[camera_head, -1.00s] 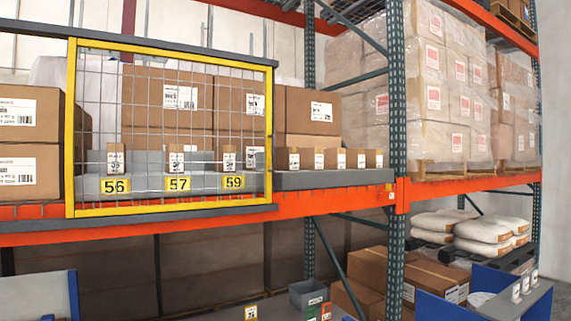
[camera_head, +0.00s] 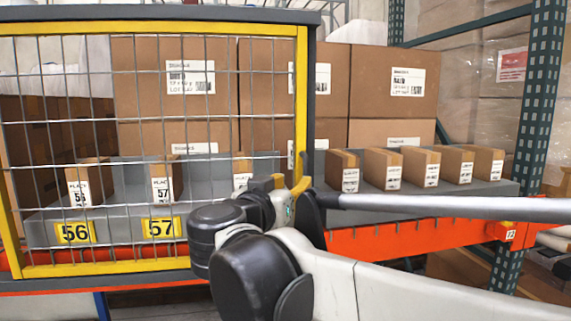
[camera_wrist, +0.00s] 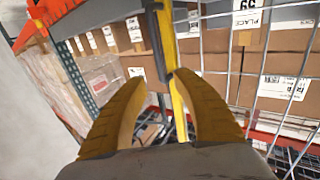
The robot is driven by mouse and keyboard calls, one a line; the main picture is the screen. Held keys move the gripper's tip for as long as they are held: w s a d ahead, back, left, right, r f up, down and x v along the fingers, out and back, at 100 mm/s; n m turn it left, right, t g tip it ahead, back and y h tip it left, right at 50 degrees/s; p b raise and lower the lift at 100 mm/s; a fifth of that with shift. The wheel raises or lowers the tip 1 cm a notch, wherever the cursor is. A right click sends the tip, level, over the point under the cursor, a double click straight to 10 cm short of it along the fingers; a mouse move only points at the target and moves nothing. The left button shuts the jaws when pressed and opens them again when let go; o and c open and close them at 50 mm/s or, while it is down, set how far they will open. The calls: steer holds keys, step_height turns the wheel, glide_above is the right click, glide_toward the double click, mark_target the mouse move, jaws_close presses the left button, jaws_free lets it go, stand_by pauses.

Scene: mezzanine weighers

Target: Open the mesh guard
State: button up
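The mesh guard (camera_head: 303,100) is a yellow frame with grey wire mesh. It stands upright across the left part of the shelf, in front of bays 56 and 57. In the wrist view its yellow upright (camera_wrist: 180,112) runs between my gripper's fingers. My gripper (camera_head: 287,184) is at the lower part of the guard's right upright in the head view. In the wrist view my gripper (camera_wrist: 161,76) has its two yellow fingers apart, one either side of the upright. I cannot tell whether either finger touches it.
Small cartons (camera_head: 387,169) stand in a row on the grey shelf right of the guard. Large cartons (camera_head: 176,79) are stacked behind. An orange beam (camera_head: 400,241) runs below the shelf, and a green rack post (camera_head: 533,125) stands at the right.

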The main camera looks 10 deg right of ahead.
mark_target(305, 175)
steer(key=p+x, duration=0.1)
steer(key=x, duration=0.8)
steer(key=shift+w+d+f+p, duration=0.1)
steer(key=shift+p, duration=0.25)
jaws_close()
